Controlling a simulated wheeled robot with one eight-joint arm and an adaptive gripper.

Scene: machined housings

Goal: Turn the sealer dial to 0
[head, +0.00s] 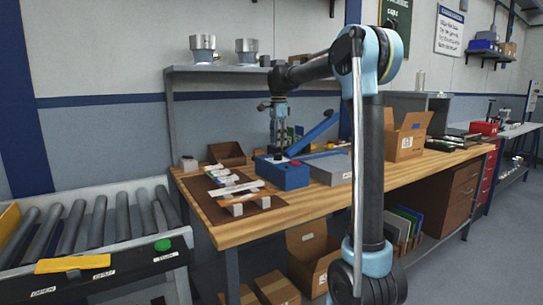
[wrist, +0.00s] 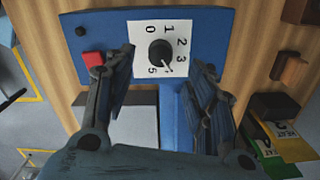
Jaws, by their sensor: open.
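The sealer (head: 284,175) is a blue box on the wooden workbench, with a blue lever arm rising to its right in the head view. In the wrist view its blue panel (wrist: 228,30) carries a white scale plate (wrist: 140,45) numbered from 0 to 5 and a round black dial (wrist: 160,50). The dial's pale pointer aims to the lower right, near the 4, which it partly covers. A red button (wrist: 93,59) sits left of the plate. My gripper (wrist: 164,60) is open above the panel, one finger on each side of the dial, apart from it.
A brown mat (head: 215,208) with small packs lies left of the sealer. An open brown box (head: 228,153) stands behind it. A cardboard box (head: 408,138) is farther right. A roller conveyor (head: 95,228) stands left of the bench.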

